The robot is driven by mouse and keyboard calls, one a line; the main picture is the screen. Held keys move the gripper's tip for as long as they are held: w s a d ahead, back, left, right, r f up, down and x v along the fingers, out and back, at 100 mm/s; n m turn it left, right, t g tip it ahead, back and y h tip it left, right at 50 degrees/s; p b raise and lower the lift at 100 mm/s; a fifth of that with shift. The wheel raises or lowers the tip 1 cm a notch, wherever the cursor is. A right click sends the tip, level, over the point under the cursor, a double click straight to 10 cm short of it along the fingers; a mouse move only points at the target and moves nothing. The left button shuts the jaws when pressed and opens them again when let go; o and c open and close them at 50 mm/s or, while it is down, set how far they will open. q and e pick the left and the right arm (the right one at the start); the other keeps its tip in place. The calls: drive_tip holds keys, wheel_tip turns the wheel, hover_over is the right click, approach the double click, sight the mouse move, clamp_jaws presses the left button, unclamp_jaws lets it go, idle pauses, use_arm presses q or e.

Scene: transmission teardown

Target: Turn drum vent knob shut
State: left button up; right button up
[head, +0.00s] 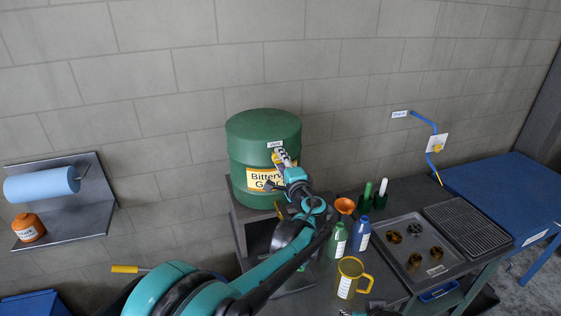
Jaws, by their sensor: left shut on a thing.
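The green drum (263,130) stands upright on a dark stand against the wall, with a yellow label (258,180) reading "Bitter..." partly covered by my arm. A small white tag (275,144) sits on the drum's upper front, just above my gripper. My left gripper (280,156) is at the drum's upper front, below that tag, and shut on the vent knob. The knob itself is mostly hidden by the fingers, so its turn position cannot be read. A small dark and teal piece at the bottom edge may be my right gripper (356,312); its jaws do not show clearly.
On the bench right of the drum stand green (338,241) and blue (361,235) bottles, an orange funnel (345,205) and a yellow jug (349,278). A grey tray (400,272) holds several brass-coloured parts. A blue table (500,190) is at right, a paper roll (42,184) at left.

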use_arm(q)
drive_tip(key=o, duration=1.1)
drive_tip(key=shift+o, duration=0.2)
drive_tip(key=v, duration=1.2)
